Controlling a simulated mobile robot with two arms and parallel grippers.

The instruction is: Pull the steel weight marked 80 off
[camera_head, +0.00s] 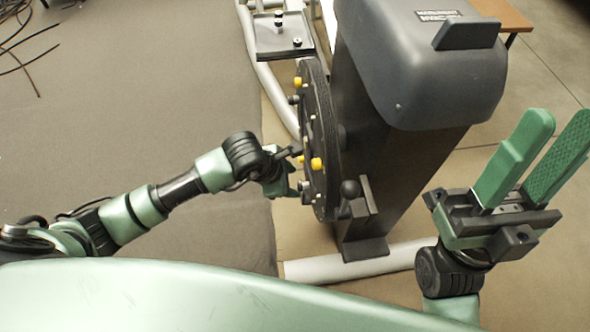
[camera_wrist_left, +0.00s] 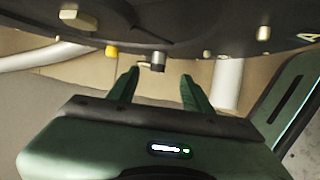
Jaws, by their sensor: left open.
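A dark upright disc (camera_head: 322,130) on the machine carries several small pegs and knobs. In the left wrist view a short steel cylinder (camera_wrist_left: 158,61) hangs from the disc's edge (camera_wrist_left: 200,28). I cannot read a marking 80 on it or on any other piece. My left gripper (camera_head: 292,190) is at the disc's lower left side, its fingers partly hidden. In the left wrist view its two green fingers (camera_wrist_left: 159,78) are apart, with the cylinder in line with the gap between them. I cannot tell whether they touch it. My right gripper (camera_head: 562,122) is open and empty, right of the machine.
Yellow knobs (camera_head: 317,164) stick out from the disc close to my left gripper. The grey machine housing (camera_head: 420,70) stands behind the disc. A white tube (camera_head: 350,268) runs along its base. A small tray (camera_head: 272,46) is at the top. The grey mat (camera_head: 150,110) at left is mostly clear.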

